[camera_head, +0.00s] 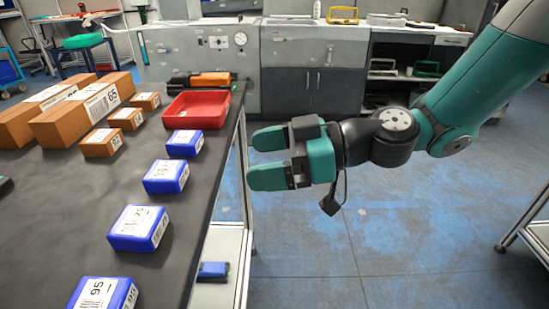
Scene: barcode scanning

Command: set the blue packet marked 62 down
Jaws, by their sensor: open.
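Several blue packets with white labels stand in a row along the right side of the dark table (60,215). The nearest blue packet (104,293) reads 95. Behind it are another blue packet (139,228), which seems to read 20, a blue packet (166,176) and the farthest blue packet (185,143), whose numbers are too small to read surely. I cannot tell which one is marked 62. My gripper (260,158) is open and empty, its teal fingers pointing left, in the picture just right of the table's right edge. It appears apart from all packets.
Brown boxes (82,113) and small brown packets (102,143) stand at left. A blue object (213,270) lies on a lower shelf. Open blue floor (400,240) lies to the right.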

